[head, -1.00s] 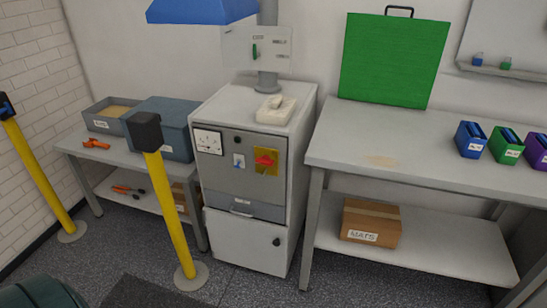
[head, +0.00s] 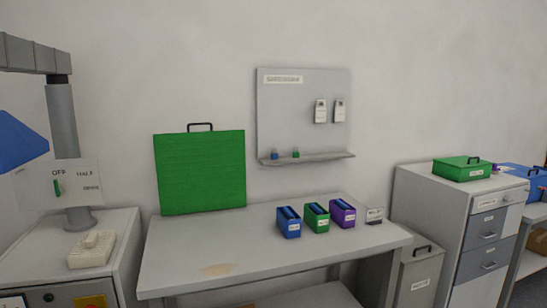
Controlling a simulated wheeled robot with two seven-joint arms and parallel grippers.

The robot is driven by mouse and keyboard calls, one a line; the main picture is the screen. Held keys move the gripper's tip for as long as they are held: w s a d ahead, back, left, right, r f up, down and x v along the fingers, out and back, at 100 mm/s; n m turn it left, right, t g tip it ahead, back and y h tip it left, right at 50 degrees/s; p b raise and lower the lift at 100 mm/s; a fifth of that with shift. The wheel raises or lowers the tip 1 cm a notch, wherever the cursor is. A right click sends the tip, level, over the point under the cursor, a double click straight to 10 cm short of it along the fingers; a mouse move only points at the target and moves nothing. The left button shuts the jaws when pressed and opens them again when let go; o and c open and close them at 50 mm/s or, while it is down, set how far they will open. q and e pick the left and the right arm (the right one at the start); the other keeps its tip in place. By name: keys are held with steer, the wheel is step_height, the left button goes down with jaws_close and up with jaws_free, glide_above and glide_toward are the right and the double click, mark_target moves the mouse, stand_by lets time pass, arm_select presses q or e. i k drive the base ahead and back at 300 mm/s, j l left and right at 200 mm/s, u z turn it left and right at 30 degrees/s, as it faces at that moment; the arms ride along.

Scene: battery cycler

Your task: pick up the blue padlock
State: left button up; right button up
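A small blue padlock (head: 275,156) stands on the narrow ledge of the grey wall board (head: 303,105), toward its left end. A small green padlock (head: 296,154) stands just to its right on the same ledge. Both are small and far off, so their details are not clear. Neither of my grippers is in the head view.
A grey table (head: 200,250) stands below the board, with a green panel (head: 200,172) and blue, green and purple bins (head: 289,228) on it. A grey cabinet (head: 120,250) is at left. A drawer cabinet (head: 440,200) with a green box (head: 462,168) is at right.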

mark_target(275, 156)
steer(key=i+l+u, duration=0.45)
steer(key=i, duration=0.3)
steer(key=i+l+u, duration=0.45)
steer(key=i+l, duration=0.2)
steer(key=i, duration=0.05)
